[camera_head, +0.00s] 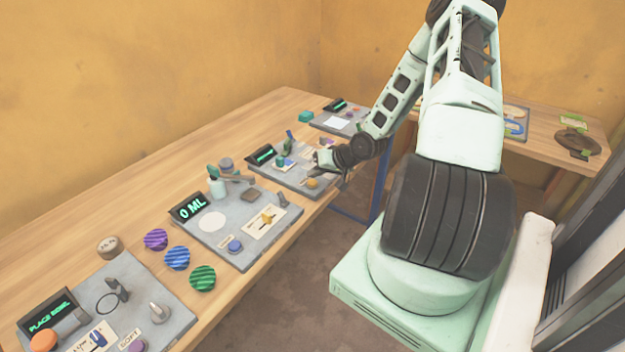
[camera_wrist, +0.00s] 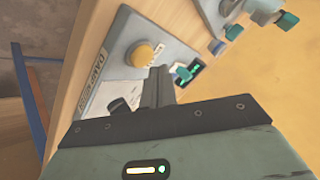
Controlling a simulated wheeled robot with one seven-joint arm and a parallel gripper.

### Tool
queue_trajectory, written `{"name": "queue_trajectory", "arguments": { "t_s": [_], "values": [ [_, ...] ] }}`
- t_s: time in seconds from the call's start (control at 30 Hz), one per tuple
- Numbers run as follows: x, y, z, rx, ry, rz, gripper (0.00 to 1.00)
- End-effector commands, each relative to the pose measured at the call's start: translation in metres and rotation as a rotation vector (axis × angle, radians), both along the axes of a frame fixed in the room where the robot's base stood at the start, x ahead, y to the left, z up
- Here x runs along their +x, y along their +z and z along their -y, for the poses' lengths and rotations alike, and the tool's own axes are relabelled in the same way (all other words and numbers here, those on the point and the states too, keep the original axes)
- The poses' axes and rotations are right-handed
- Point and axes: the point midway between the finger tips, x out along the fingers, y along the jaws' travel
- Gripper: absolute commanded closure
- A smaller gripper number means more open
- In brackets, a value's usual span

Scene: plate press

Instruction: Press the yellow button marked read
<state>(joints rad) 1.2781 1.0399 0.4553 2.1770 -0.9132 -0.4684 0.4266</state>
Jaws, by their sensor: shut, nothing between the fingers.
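A round yellow button (camera_wrist: 143,52) stands on a grey panel (camera_wrist: 125,30) in the wrist view, a little above and left of my fingertips. In the head view the yellow button (camera_head: 312,183) is at the panel's near right part, just below my gripper (camera_head: 322,160). The marking by the button is not legible.
A teal knob (camera_wrist: 183,74) and a small green-lit display lie close right of my fingers. The "0 ML" panel (camera_head: 195,225) with a bottle and pipette is nearer on the table. Striped discs (camera_head: 177,258) lie beside it. Another panel (camera_head: 325,123) stands beyond.

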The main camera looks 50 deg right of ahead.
Motion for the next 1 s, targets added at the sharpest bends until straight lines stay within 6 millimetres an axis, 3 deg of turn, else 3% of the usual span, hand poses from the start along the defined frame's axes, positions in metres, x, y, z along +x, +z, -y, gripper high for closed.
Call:
{"name": "queue_trajectory", "arguments": {
  "t_s": [0.27,0.8,1.0],
  "values": [
    [0.0,0.001,0.0,0.0,0.0,0.0,1.0],
    [0.0,0.049,0.0,0.0,0.0,0.0,1.0],
    [0.0,0.05,0.0,0.0,0.0,0.0,1.0]
  ]
}}
